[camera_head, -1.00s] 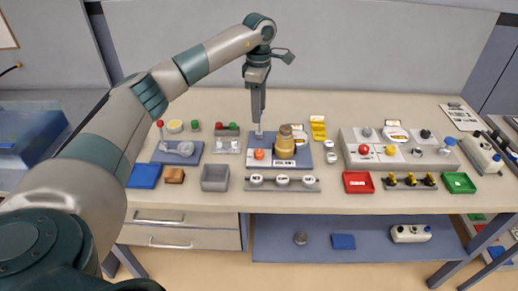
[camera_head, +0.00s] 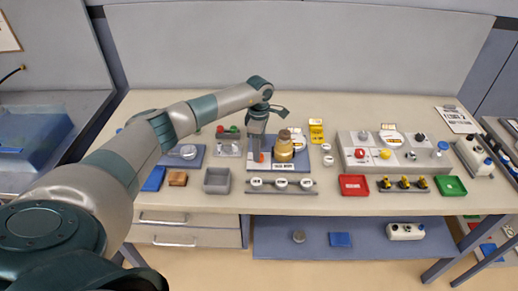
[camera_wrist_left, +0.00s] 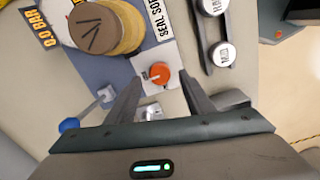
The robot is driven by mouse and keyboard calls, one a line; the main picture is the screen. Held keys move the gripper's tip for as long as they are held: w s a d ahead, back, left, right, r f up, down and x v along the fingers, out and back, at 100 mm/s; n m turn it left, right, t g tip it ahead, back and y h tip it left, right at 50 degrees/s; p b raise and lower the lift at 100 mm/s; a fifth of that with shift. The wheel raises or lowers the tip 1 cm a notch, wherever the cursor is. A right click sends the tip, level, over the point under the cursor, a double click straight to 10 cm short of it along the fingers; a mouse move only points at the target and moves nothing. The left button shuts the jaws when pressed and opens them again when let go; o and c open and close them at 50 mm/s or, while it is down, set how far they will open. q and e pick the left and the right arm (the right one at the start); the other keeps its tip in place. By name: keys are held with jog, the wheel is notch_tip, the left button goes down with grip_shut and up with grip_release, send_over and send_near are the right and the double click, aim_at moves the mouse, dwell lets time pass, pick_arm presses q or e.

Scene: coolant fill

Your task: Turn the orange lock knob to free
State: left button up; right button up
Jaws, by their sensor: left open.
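The orange lock knob (camera_wrist_left: 159,73) sits on a white plate (camera_wrist_left: 153,88) in the left wrist view, with a pale mark on its face. In the head view only a sliver of the knob (camera_head: 262,157) shows beside my fingers. My left gripper (camera_wrist_left: 160,80) points down at it, open, with one finger on either side of the knob. I cannot tell whether the fingers touch it. A brass-coloured stepped cap (camera_head: 284,147) stands just right of the gripper on a blue base. My right gripper is not in view.
A blue-tipped lever (camera_wrist_left: 70,125) is near the left finger in the left wrist view. A rail with white round buttons (camera_head: 281,185) lies in front of the blue base. A grey bin (camera_head: 217,181) stands to the left, a red tray (camera_head: 353,186) to the right.

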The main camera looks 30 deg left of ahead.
pick_arm(q)
jog(key=shift+f+p, duration=0.3)
jog(key=shift+f, duration=1.05)
jog(key=c, duration=1)
jog(key=shift+c, duration=0.2)
